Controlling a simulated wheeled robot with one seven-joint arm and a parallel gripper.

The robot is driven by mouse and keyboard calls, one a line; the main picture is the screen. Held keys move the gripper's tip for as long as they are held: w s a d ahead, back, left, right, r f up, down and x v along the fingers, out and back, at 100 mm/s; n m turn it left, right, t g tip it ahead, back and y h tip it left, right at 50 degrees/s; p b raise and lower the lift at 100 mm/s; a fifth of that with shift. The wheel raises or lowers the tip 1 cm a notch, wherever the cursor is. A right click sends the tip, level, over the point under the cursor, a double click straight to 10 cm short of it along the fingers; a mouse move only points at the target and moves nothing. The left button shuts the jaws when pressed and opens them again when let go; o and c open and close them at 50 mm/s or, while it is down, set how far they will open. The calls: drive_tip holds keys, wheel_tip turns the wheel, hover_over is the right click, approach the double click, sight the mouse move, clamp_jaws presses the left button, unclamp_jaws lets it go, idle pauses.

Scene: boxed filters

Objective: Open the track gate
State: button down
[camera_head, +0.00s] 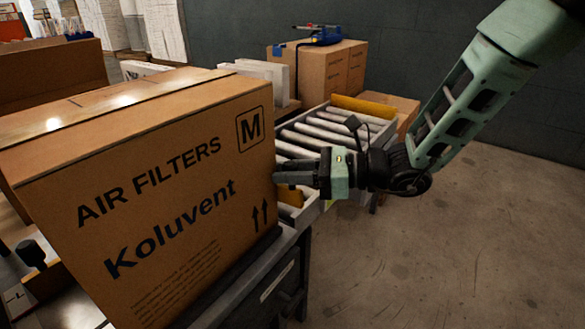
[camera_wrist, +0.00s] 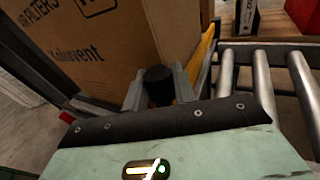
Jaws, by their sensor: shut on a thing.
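The track gate is a yellow bar (camera_head: 291,196) at the near end of the roller track, mostly hidden behind the large box and my gripper. In the wrist view the yellow gate (camera_wrist: 207,52) runs away beside the box. My gripper (camera_head: 282,178) reaches in from the right, close to the box's right side. In the wrist view my gripper (camera_wrist: 160,88) has its two fingers on either side of a black round knob (camera_wrist: 158,74), shut on it. The knob sits against the yellow gate. Where it joins the gate is hidden.
A large "Air Filters Koluvent" box (camera_head: 150,200) stands on a dark bench at the left, close to my fingers. The roller track (camera_head: 325,128) lies behind my gripper, with another yellow bar (camera_head: 362,106) at its far end. Open floor (camera_head: 470,240) is at the right.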

drive_tip(key=shift+r, duration=0.1)
drive_tip(key=c, duration=1.2)
unclamp_jaws()
drive_tip(key=shift+o, duration=0.2)
drive_tip(key=p+v, duration=0.4)
drive_tip(key=v, duration=1.3)
drive_tip(key=shift+d, duration=0.25)
